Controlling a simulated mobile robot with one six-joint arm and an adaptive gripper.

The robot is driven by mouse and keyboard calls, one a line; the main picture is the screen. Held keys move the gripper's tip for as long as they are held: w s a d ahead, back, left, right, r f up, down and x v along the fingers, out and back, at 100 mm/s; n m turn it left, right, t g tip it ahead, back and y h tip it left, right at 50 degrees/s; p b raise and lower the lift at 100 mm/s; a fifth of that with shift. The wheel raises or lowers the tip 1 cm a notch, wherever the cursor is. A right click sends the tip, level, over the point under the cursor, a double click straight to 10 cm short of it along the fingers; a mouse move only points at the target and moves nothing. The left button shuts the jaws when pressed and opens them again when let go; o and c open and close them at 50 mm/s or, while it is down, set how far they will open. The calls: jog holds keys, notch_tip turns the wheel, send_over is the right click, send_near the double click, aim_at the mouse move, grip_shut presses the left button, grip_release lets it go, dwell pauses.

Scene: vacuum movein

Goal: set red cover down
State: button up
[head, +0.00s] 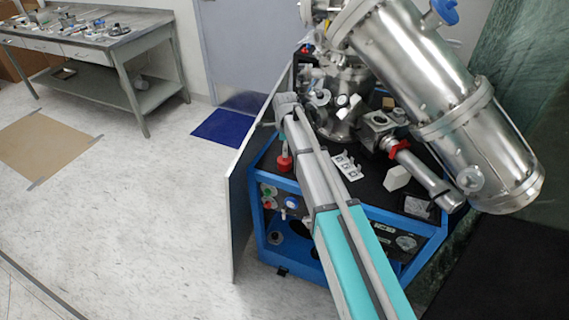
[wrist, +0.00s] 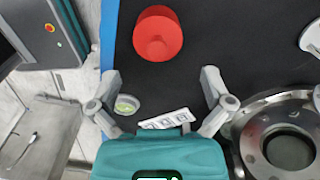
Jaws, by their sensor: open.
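The red cover (wrist: 158,35) stands on the black top (wrist: 230,40) of the blue-framed bench in the wrist view. It is ahead of my gripper (wrist: 160,77), apart from both fingers. The fingers are spread wide with nothing between their tips. In the head view, the red cover (head: 284,163) shows near the left edge of the black top, just left of my arm. I cannot make out my gripper's fingers in the head view.
A white slotted plate (head: 347,166) and a white block (head: 397,178) lie on the bench top. The slotted plate (wrist: 167,119) is close to my gripper's body in the wrist view. A steel flange (wrist: 245,140) is at right. A large steel chamber (head: 440,75) overhangs the bench.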

jog(key=shift+f, duration=0.15)
jog(key=shift+s+a+f+b, duration=0.1)
jog(key=shift+a+f+b, duration=0.05)
jog(key=shift+f+b, duration=1.15)
jog(key=shift+s+a+f+b, duration=0.1)
jog(key=shift+f+b, duration=1.05)
jog(key=shift+b, duration=0.15)
jog(key=c, duration=0.9)
jog(key=shift+o, duration=0.2)
jog(key=shift+r, duration=0.15)
notch_tip(320, 180, up, 3)
jog(key=p, duration=0.3)
jog(key=s+d+r+p, duration=0.4)
jog(key=s+r+p, duration=0.5)
jog(key=s, duration=0.4)
jog(key=shift+s+r+p, duration=0.2)
jog(key=shift+r+p, duration=0.2)
jog(key=shift+p, duration=0.1)
